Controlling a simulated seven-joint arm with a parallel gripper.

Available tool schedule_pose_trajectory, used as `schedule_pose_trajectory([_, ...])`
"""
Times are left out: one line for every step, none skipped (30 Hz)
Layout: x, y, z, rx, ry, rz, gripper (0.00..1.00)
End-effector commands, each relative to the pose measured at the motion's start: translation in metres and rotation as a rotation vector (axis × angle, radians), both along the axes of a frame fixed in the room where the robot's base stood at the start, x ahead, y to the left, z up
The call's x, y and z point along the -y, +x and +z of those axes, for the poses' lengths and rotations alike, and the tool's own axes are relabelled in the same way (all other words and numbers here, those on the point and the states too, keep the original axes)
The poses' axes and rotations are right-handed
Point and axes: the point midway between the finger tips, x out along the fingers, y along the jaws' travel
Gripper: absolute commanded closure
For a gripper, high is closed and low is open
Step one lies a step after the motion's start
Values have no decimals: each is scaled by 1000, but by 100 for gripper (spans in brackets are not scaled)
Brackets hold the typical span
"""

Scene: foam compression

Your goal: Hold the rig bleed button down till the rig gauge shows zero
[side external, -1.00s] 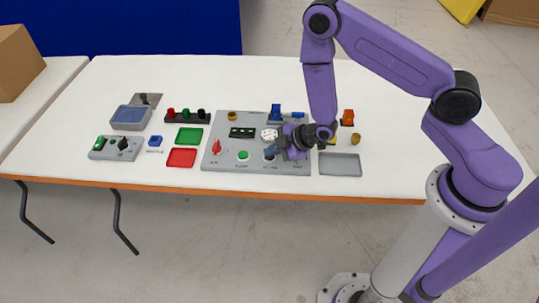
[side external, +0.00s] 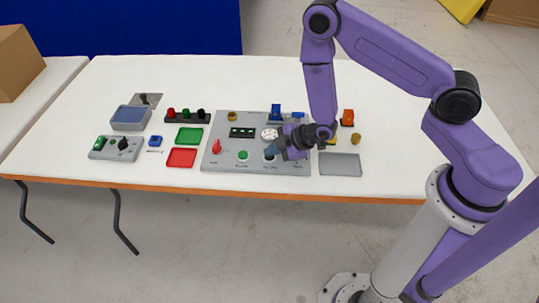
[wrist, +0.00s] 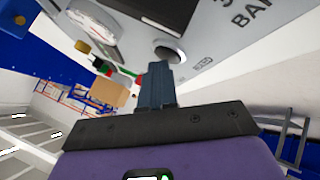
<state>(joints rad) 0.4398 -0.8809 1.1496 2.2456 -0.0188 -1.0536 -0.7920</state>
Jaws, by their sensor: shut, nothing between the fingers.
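The grey rig panel (side external: 225,158) lies on the white table. Its round white gauge (side external: 269,134) faces up, too small for me to read. My gripper (side external: 270,152) is shut and empty, with its fingertips low over the panel's front, at the bleed button's apparent spot. The fingers hide that button in the side view. In the wrist view the shut fingertips (wrist: 155,72) are beside a round dark-rimmed fitting (wrist: 168,50) on the panel. I cannot tell whether they touch or press it. Part of a white dial (wrist: 95,18) shows at the top left.
A green button (side external: 243,156) and a red knob (side external: 217,147) are left of my fingers. A dark display (side external: 242,132) is behind them. A blue part (side external: 275,112) stands at the panel's back. A grey tray (side external: 340,165) lies to the right. The table's left part holds several small items.

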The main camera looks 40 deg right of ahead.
Motion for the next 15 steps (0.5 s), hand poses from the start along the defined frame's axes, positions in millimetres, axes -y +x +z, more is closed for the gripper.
schedule_pose_trajectory([0,-1,0,-3,-1,0,100])
schedule_pose_trajectory([0,-1,0,-3,-1,0,100])
schedule_pose_trajectory([0,0,1,-3,-1,0,100])
schedule_pose_trajectory([0,0,2,-1,-1,0,100])
schedule_pose_trajectory([0,0,3,-1,-1,0,100])
schedule_pose_trajectory([0,0,5,-1,-1,0,100])
schedule_pose_trajectory([0,0,6,-1,-1,0,100])
schedule_pose_trajectory([0,0,8,-1,0,1,100])
schedule_pose_trajectory([0,0,10,0,0,0,100])
schedule_pose_trajectory([0,0,12,0,1,1,100])
schedule_pose_trajectory([0,0,13,-1,0,1,100])
schedule_pose_trajectory([0,0,15,-1,-1,1,100])
schedule_pose_trajectory([0,-1,15,-1,-1,1,100])
schedule_pose_trajectory([0,-1,16,-1,-1,1,100])
schedule_pose_trajectory([0,0,17,-1,-1,1,100])
